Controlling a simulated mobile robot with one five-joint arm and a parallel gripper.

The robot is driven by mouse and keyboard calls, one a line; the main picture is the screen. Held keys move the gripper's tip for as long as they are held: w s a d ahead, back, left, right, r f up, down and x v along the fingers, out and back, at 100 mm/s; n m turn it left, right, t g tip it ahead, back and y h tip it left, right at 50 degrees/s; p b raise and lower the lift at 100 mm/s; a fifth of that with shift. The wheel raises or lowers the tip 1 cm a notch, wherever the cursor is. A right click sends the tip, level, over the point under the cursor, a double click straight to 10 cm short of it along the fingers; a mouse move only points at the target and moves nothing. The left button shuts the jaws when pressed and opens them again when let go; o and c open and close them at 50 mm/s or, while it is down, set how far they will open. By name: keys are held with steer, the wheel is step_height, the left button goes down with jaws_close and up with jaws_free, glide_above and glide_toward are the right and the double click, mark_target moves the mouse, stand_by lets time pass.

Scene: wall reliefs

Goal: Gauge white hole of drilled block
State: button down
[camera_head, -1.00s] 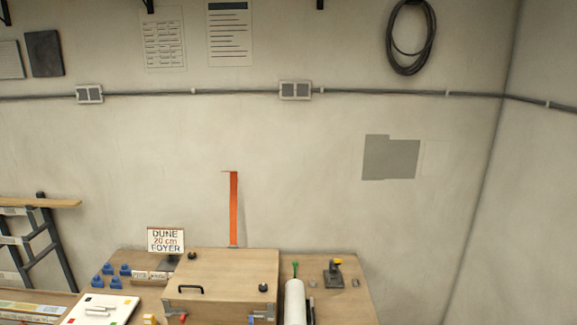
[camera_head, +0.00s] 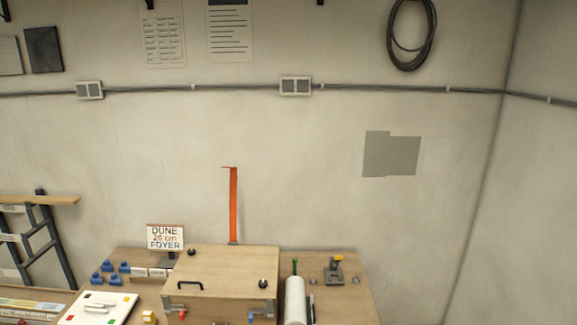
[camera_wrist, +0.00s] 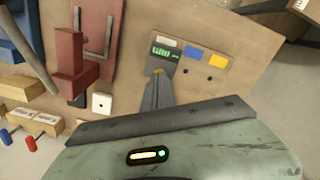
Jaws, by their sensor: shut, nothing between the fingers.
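My gripper (camera_wrist: 158,76) shows in the wrist view with its grey fingers together and nothing between them. Its tips lie just below a green lit display (camera_wrist: 164,52) on a wooden board; I cannot tell whether they touch it. A small white square piece with a dark spot (camera_wrist: 101,104) lies to the left of the fingers, apart from them. I cannot tell for sure whether it is the drilled block. The head view does not show my gripper, and I cannot make out a white hole there.
In the wrist view, a red-brown block (camera_wrist: 78,70) stands left of the fingers, and blue (camera_wrist: 191,57) and yellow (camera_wrist: 215,61) patches lie right. In the head view, a wooden box (camera_head: 222,270), a white roll (camera_head: 295,300) and a sign (camera_head: 165,237) crowd the bench.

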steer(key=shift+f, duration=0.25)
steer(key=shift+r, duration=0.1)
step_height(320, 180, up, 7)
steer(key=p, duration=0.7)
